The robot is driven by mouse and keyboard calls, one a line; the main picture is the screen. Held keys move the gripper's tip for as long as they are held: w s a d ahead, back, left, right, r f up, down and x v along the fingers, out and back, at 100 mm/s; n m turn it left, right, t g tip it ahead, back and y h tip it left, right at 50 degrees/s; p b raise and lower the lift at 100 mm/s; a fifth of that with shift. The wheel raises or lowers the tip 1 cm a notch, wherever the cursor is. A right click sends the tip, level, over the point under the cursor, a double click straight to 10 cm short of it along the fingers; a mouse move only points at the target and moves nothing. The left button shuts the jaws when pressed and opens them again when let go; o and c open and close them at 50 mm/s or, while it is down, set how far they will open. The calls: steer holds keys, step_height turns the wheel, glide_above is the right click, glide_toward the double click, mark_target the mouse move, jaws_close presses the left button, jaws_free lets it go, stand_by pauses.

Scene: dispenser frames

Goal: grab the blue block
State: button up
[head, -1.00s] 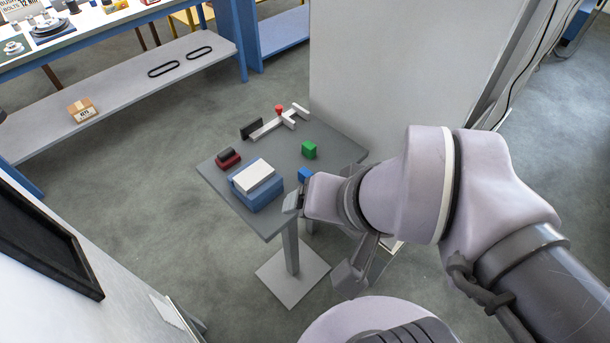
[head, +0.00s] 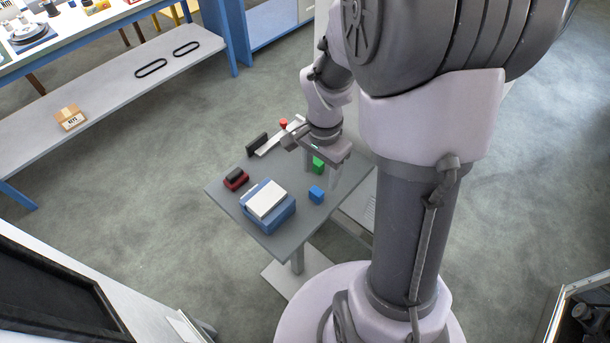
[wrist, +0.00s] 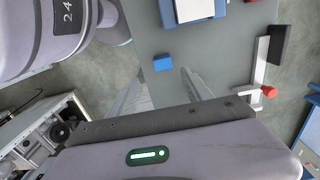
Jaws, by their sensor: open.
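The small blue block (head: 316,194) sits on the grey table near its front right edge. It also shows in the wrist view (wrist: 161,63), ahead of and roughly centred between my fingers. My gripper (head: 320,178) is open with nothing between its fingers. It points down over the right part of the table, above and just behind the blue block. The fingers show apart in the wrist view (wrist: 161,74). I cannot tell their exact height above the table.
A blue box with a white top (head: 280,214) is left of the blue block. A red and black object (head: 236,179) and a clamp-like fixture with a red knob (head: 283,123) lie farther back.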

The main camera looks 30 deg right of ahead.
mark_target(317, 191)
steer(key=f+b, duration=0.1)
steer(key=f, duration=0.2)
steer(key=f+b, duration=0.1)
steer(key=f, duration=0.2)
steer(key=f+b, duration=0.1)
steer(key=f, duration=0.2)
steer(key=shift+w+a+f, duration=0.15)
steer(key=shift+w+a, duration=0.05)
steer(key=shift+w, duration=0.05)
steer(key=shift+c, duration=0.2)
jaws_close()
